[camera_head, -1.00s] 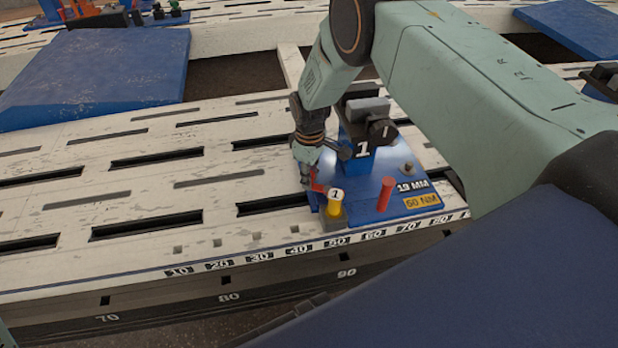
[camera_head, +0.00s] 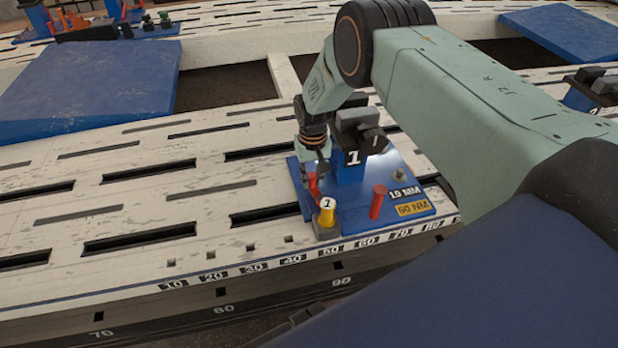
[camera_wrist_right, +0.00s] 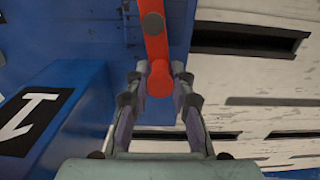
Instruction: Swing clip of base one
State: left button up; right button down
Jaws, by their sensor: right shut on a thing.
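Base one is a blue plate (camera_head: 408,181) with an upright blue block (camera_head: 349,168) marked 1 and a dark clamp head (camera_head: 362,128) on top. A red clip (camera_head: 314,187) is at the plate's left side, beside a yellow-topped post (camera_head: 327,210) also marked 1. My right gripper (camera_head: 316,177) reaches down at the clip, left of the block. In the right wrist view the red clip (camera_wrist_right: 155,45) runs between the fingers of the right gripper (camera_wrist_right: 160,85), which is shut on its rounded end. My left gripper is not in view.
A red pin (camera_head: 377,202) stands on the plate, right of the yellow post. The white slotted bench (camera_head: 120,205) is clear to the left. Blue wedge-shaped pads (camera_head: 90,85) lie behind, and another base (camera_head: 585,90) stands at far right.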

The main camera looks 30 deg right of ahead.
jog(key=shift+d+r+m, duration=0.1)
jog(key=shift+d+m, duration=0.2)
jog(key=shift+m, duration=0.4)
jog(key=c, duration=1.1)
grip_release()
notch_tip(320, 180, up, 12)
jog(key=shift+s, duration=0.1)
